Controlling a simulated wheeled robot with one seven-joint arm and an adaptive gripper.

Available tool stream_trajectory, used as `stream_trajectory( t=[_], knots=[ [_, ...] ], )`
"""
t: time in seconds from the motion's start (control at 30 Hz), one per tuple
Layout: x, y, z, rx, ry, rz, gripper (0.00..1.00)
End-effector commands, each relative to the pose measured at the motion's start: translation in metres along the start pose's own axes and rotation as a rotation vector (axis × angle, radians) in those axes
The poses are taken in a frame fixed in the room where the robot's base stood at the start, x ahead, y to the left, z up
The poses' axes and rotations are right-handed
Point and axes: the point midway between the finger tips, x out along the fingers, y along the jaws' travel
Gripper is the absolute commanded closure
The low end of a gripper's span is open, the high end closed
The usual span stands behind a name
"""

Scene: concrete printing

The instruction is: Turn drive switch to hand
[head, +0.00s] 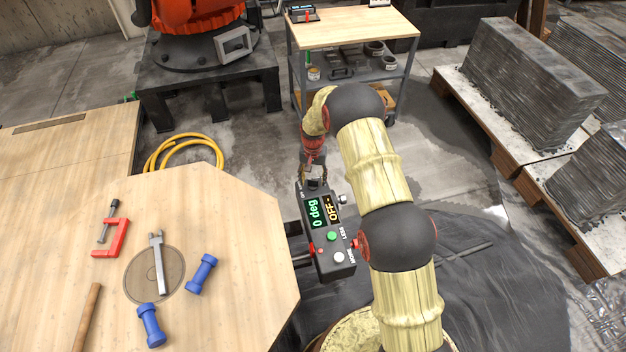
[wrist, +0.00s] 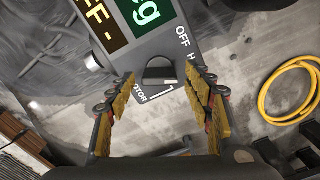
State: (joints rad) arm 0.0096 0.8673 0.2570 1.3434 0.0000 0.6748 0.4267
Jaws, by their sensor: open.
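The control box (head: 337,258) hangs at the right edge of the octagonal wooden table. Its displays read "0 deg" (head: 314,212) in green and "OFF -" (head: 334,211) in amber. In the wrist view the dark switch knob (wrist: 158,72) sits at the box's end, with printed "OFF", a partly hidden word starting with "H", and "MOTOR" around it. My gripper (wrist: 161,82) is open, its yellow-padded fingers on either side of the knob, apparently not touching it. In the head view my gripper (head: 314,176) is at the box's far end, and the knob is hard to make out.
The wooden table (head: 220,290) holds a red clamp (head: 112,237), a wrench (head: 158,265), blue parts (head: 202,274) and a hammer handle. A yellow hose (head: 185,140) lies on the floor. A cart (head: 350,30) stands behind; printed concrete blocks (head: 535,80) stand at right.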

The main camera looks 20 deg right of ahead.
Motion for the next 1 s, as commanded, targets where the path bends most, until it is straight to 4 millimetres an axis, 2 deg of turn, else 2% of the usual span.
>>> stream_trajectory(
  t=[0.3,0.5,0.7,1.0],
  knots=[
    [-0.061,-0.001,-0.001,0.000,0.004,-0.002,0.48],
    [-0.094,0.000,-0.001,0.000,0.002,-0.001,0.48],
    [-0.111,0.000,0.000,0.000,0.001,0.000,0.48],
    [-0.113,0.000,0.000,0.000,0.000,0.000,0.48]
  ],
)
